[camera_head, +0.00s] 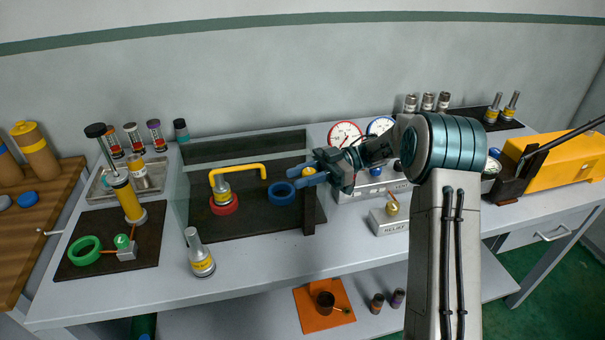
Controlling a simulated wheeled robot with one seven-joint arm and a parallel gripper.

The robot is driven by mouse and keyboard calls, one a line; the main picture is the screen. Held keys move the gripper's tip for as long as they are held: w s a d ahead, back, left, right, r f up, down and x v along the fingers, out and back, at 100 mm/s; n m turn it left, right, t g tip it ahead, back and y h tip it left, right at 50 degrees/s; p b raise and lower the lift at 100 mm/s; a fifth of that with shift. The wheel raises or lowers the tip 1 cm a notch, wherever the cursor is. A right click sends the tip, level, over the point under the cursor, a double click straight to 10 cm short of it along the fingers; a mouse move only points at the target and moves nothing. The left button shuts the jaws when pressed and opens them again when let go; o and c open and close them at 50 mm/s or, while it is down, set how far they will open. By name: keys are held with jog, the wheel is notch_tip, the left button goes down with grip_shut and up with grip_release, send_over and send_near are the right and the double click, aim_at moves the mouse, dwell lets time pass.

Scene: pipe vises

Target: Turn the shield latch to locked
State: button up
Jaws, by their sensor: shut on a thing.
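The shield (250,180) looks like a clear panel over a dark board at the middle of the bench. A dark upright post (308,212) stands at its right edge. The yellow shield latch (309,172) is at the top of this post. My gripper (296,178) reaches in from the right with its blue fingers on either side of the latch, shut on it. The fingers hide part of the latch, so I cannot tell its exact angle.
Behind the panel are a yellow bent pipe (240,170), a red ring (224,207) and a blue ring (281,194). A relief box (390,220) and gauges (344,134) stand to the right. A silver-yellow fitting (200,256) stands in front. The front bench strip is mostly clear.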

dwell(0.3)
jog(key=o, duration=1)
jog(key=shift+c, duration=0.2)
jog(key=v, duration=1.3)
jog(key=shift+w+d, duration=0.25)
jog(key=shift+d, duration=0.05)
jog(key=shift+r, duration=0.1)
